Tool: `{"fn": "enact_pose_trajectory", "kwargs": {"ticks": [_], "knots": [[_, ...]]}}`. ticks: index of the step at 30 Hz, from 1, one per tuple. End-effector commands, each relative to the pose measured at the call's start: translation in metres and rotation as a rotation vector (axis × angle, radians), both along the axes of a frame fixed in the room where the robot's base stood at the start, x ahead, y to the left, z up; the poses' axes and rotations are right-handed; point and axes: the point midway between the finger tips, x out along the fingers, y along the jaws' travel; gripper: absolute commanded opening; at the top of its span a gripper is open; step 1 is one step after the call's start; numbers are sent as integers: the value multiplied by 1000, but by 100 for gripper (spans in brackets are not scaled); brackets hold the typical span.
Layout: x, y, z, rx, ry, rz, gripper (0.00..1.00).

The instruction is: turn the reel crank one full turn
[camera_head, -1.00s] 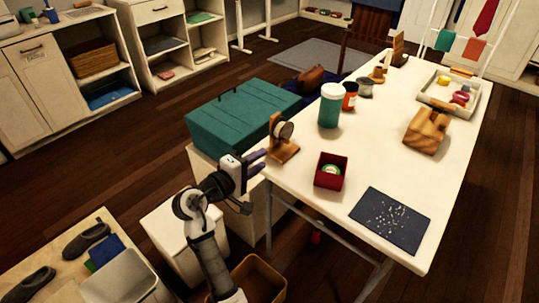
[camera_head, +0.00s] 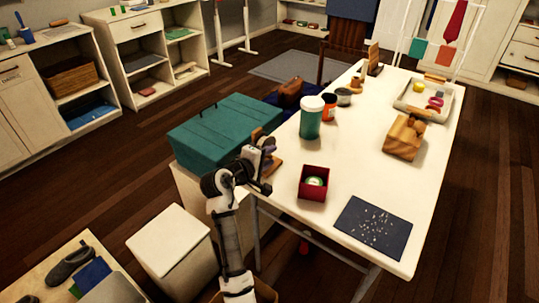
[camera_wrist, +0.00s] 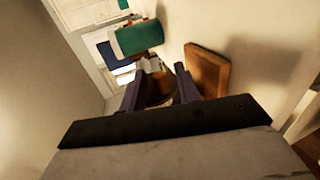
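The reel is a small wooden stand with a round spool; in the head view its base (camera_head: 274,168) shows at the table's left edge, mostly hidden behind my gripper (camera_head: 267,163). In the wrist view the square wooden base (camera_wrist: 208,70) is just right of my fingers. A brown rounded part of the reel (camera_wrist: 158,92) shows between the two dark fingers of my gripper (camera_wrist: 157,82). The fingers stand apart, and I cannot tell whether they touch the reel. The crank itself cannot be made out in either view.
A green jar with a white lid (camera_head: 311,118) stands beyond the reel. A red box (camera_head: 314,184) is to its right on the table (camera_head: 355,155). A teal chest (camera_head: 222,128) is close on the left. A dark mat (camera_head: 374,227) lies near the front.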

Motion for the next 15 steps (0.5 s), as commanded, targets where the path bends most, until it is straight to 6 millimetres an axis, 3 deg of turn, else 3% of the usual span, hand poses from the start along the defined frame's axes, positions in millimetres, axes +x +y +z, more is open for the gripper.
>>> {"fn": "enact_pose_trajectory", "kwargs": {"ticks": [11, 15], "knots": [[6, -4, -2, 0, 0, 1, 32], [6, -4, -2, 0, 0, 1, 17]]}}
